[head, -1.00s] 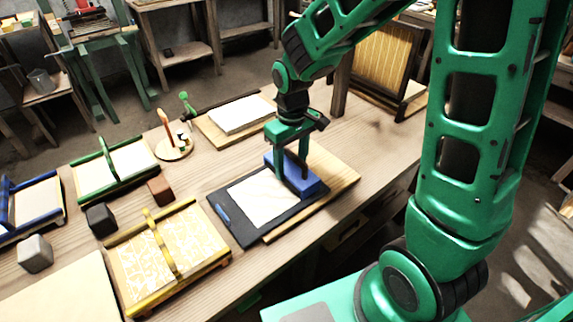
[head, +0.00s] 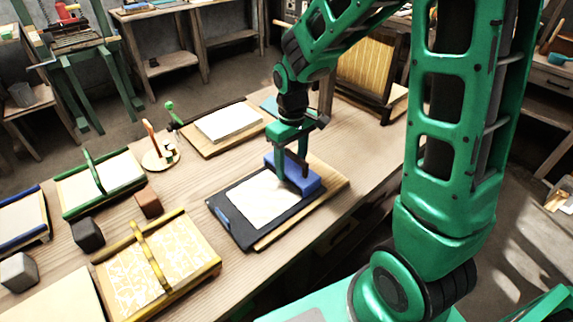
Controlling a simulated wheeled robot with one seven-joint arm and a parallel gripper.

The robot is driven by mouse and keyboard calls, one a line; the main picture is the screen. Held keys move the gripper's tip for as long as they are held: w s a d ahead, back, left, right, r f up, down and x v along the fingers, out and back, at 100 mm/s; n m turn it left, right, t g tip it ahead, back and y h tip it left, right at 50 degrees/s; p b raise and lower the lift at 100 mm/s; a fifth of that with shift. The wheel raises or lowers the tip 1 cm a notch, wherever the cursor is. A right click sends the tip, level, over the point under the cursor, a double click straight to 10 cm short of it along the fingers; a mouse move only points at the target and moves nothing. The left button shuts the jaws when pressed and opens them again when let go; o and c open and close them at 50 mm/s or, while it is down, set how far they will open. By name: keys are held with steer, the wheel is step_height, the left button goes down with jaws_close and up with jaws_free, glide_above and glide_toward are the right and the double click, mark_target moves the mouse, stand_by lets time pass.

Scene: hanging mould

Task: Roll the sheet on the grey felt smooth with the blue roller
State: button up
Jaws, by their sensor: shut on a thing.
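A white sheet (head: 262,199) lies on the dark grey felt (head: 238,228), and its edges look slightly uneven. The felt rests on a light wooden board (head: 327,192). My gripper (head: 292,176) is shut on the blue roller (head: 312,184), a blocky blue body standing over the right end of the felt, at the sheet's right edge. The gripper points down from above and its fingers hide part of the roller. I cannot tell whether the roller's underside touches the sheet or the felt. A small blue strip shows at the felt's left edge.
A yellow-framed mould (head: 160,262) lies at front left, a green-framed one (head: 100,182) behind it. A white stack on a board (head: 228,122) lies behind the felt. A small stand (head: 160,150) and dark, brown and grey blocks are left. Bare tabletop shows right of the stack.

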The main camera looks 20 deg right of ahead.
steer(key=shift+w+d, duration=0.25)
steer(key=shift+d, duration=0.45)
steer(key=shift+w+d, duration=0.2)
steer(key=shift+d, duration=0.5)
steer(key=shift+w+d, duration=0.25)
steer(key=shift+d, duration=0.45)
steer(key=shift+w+d+f, duration=0.1)
steer(key=shift+w+d, duration=0.15)
steer(key=shift+d, duration=0.65)
step_height(320, 180, up, 7)
steer(key=shift+s+a+r, duration=0.5)
steer(key=shift+a, duration=0.05)
